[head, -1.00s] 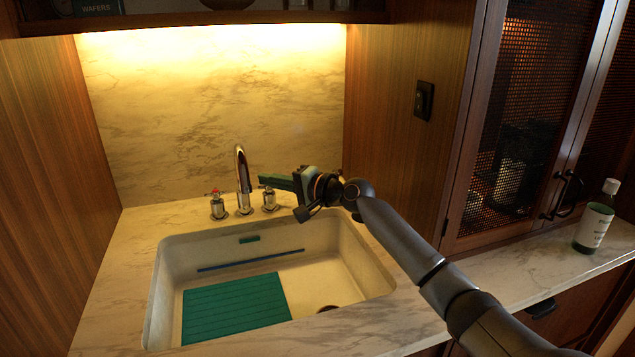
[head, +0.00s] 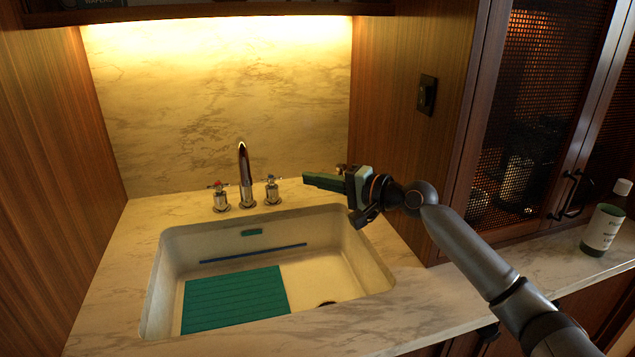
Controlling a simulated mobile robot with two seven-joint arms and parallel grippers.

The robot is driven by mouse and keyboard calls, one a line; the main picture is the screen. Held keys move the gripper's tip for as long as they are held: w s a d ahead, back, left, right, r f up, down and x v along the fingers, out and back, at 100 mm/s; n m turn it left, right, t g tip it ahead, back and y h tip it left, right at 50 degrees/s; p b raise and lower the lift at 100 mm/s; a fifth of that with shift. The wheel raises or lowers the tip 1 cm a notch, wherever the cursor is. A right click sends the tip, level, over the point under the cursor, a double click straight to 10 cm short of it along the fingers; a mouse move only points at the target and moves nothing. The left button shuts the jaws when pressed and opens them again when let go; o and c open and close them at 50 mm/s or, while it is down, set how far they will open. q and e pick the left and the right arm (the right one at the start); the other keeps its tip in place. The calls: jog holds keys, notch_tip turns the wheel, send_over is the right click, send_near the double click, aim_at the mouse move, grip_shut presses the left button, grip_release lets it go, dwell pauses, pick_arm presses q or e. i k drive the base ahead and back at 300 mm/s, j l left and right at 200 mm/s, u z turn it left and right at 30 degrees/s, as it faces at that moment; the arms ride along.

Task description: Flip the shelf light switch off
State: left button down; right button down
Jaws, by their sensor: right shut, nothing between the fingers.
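The light switch (head: 427,95) is a small dark plate on the wooden side panel (head: 391,100), right of the sink. Its rocker is too small to read. The light under the shelf (head: 215,22) is on and washes the marble backsplash in yellow. My right gripper (head: 308,181) is shut and empty. It hovers above the back right of the sink, below and left of the switch and well apart from it, with its fingers pointing left. My left gripper is not in view.
The sink (head: 345,262) holds a teal ribbed mat (head: 235,300). A chrome faucet (head: 246,175) with two handles stands behind it. A mesh-door cabinet (head: 530,130) is right of the panel, with a bottle (head: 603,225) on the counter before it.

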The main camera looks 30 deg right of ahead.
aim_at(423, 98)
jog(key=k, duration=1)
